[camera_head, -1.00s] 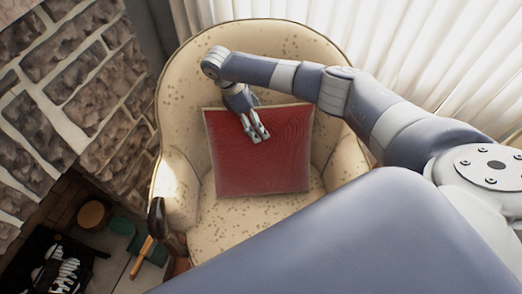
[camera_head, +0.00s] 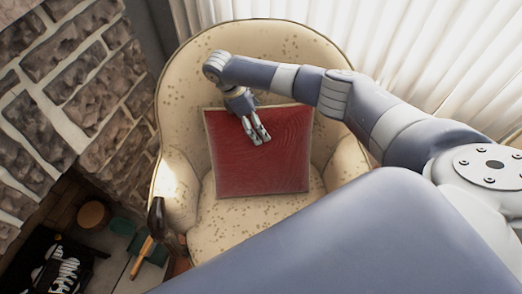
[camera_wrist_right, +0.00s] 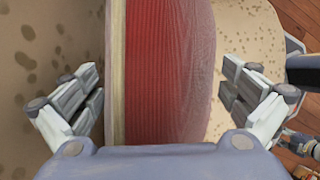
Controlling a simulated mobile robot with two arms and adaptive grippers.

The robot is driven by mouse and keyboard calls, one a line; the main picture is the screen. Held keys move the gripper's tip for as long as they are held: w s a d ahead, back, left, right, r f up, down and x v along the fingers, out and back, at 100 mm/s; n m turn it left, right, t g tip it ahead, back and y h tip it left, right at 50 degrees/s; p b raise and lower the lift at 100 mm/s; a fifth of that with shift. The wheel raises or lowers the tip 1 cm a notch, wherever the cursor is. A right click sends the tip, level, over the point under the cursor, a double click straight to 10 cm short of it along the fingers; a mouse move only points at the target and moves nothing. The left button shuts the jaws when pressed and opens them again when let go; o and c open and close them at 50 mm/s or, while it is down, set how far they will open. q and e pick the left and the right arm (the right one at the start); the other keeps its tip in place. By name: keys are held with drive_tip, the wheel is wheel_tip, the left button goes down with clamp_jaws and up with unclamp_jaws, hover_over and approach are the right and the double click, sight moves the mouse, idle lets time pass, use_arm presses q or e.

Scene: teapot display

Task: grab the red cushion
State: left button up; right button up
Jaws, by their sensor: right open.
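The red cushion (camera_head: 255,160) has a pale piped edge and leans against the backrest of a cream patterned armchair (camera_head: 325,57). My right gripper (camera_head: 258,137) is over the cushion's upper middle part in the head view. In the right wrist view the cushion (camera_wrist_right: 170,70) stands upright between the two spread fingers of my right gripper (camera_wrist_right: 163,95). The gripper is open, with a visible gap on both sides of the cushion. The cushion's lower part in the wrist view is hidden behind the gripper's body. My left gripper is not in view.
The chair's armrests stand on both sides of the seat. A brick wall (camera_head: 75,80) is at the left and a white curtain (camera_head: 440,50) at the right. A dark-ended wooden stick (camera_head: 141,257) and a fireplace area (camera_head: 65,255) are at the lower left.

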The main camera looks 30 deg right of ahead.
drive_tip(key=shift+c, duration=0.2)
drive_tip(key=c, duration=1.6)
